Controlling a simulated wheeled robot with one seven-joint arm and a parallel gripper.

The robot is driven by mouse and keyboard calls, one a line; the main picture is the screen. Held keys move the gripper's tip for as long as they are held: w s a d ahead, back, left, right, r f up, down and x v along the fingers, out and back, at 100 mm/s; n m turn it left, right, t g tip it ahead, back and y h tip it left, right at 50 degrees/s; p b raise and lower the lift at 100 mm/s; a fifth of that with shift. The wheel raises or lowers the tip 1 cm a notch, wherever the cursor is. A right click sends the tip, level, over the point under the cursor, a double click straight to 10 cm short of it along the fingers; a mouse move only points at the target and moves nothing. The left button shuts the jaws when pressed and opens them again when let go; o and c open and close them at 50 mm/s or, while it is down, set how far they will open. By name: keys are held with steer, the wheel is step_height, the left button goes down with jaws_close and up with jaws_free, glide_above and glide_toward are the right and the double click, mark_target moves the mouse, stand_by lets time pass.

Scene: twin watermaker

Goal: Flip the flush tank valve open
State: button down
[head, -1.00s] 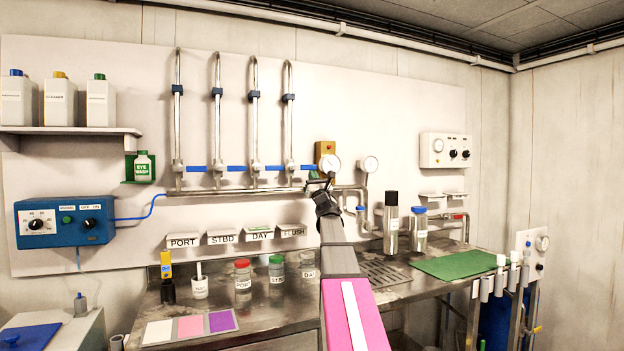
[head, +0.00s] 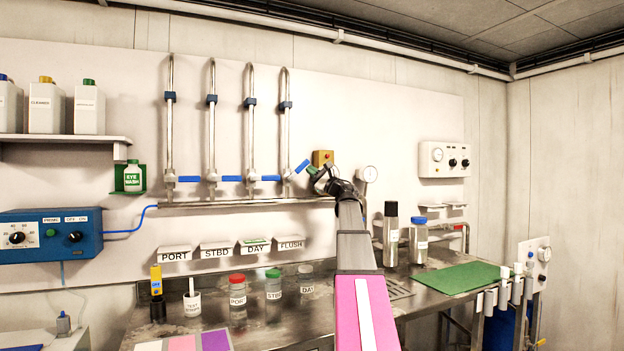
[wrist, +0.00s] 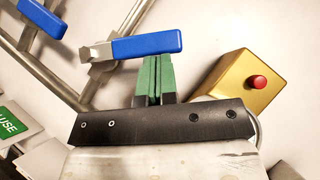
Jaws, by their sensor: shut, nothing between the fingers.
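The flush tank valve is the rightmost of the taps on the wall pipe. Its blue lever (head: 301,166) slants up to the right, partly turned; the neighbouring levers lie level. In the wrist view the lever (wrist: 147,46) runs across the top, its metal hub at its left end. My gripper (head: 316,174) is at the lever's underside. In the wrist view its green fingers (wrist: 154,72) are closed together just below the lever's middle, apparently touching it, with nothing between them. The FLUSH label (head: 290,244) is on a holder below.
A yellow box with a red button (wrist: 248,83) is close right of my fingers. The neighbouring blue lever (head: 267,178) is to the left. Jars, including one with a green lid (head: 274,274), stand on the counter below.

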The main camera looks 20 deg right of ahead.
mark_target(306, 162)
steer(key=r+n+g, duration=0.1)
steer(key=n+g, duration=0.1)
steer(key=a+r+n+g, duration=0.1)
steer(key=n, duration=0.1)
steer(key=shift+a+r+n+g+y, duration=0.1)
steer(key=shift+r+n+g+y, duration=0.2)
steer(key=shift+r+n+g, duration=0.1)
steer(key=shift+a+r+n+g, duration=0.4)
steer(key=shift+a+n, duration=0.1)
steer(key=shift+n, duration=0.2)
steer(key=shift+a+r, duration=0.35)
steer(key=shift+a, duration=0.25)
steer(key=shift+a+r, duration=0.35)
steer(key=shift+a, duration=0.2)
steer(key=shift+s+a+r, duration=0.1)
